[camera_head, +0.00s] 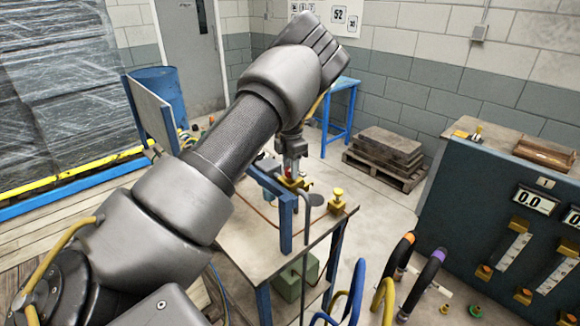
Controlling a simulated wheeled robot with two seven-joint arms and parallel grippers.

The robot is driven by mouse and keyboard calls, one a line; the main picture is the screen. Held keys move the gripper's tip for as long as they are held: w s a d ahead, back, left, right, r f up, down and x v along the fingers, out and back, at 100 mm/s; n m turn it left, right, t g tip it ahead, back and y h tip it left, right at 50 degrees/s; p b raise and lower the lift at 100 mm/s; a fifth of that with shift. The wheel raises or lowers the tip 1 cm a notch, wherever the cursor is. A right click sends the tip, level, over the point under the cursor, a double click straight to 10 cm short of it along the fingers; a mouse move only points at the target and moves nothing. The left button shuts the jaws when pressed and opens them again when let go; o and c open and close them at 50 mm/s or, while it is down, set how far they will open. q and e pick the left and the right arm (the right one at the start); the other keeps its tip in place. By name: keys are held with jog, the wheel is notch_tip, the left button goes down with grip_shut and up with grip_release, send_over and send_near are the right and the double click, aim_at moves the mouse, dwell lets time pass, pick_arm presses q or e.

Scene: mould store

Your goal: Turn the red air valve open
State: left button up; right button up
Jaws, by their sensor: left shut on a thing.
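My left arm crosses the view from the lower left, and its left gripper (292,166) points down over the small bench in the middle. The gripper is shut on the red air valve (291,176), of which only a little red shows between and below the fingers. The valve sits by yellow brass-coloured fittings on the bench. The gripper hides most of the handle, so its angle cannot be told. My right gripper is not in view.
The bench (248,240) has a blue frame and a yellow fitting (337,200) at its right corner. A dark control cabinet (480,215) stands at the right. Coloured hoses (428,275) rise in front. Stacked slabs (388,150) lie on a pallet behind. Some floor between bench and cabinet is clear.

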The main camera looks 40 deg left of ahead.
pick_arm(q)
jog(key=n, duration=0.5)
jog(key=shift+n+p, duration=0.3)
jog(key=shift+p, duration=0.05)
jog(key=n, duration=0.5)
jog(key=shift+r+n+p, duration=0.1)
jog(key=shift+n+p, duration=0.25)
jog(key=shift+n, duration=0.05)
jog(key=o, duration=1)
jog(key=shift+c, duration=0.2)
jog(key=shift+w+r, duration=0.1)
jog(key=shift+r, duration=0.05)
notch_tip(320, 180, up, 10)
jog(key=b, duration=0.2)
jog(key=shift+r+b, duration=0.2)
jog(key=shift+b, duration=0.2)
jog(key=shift+f, duration=0.1)
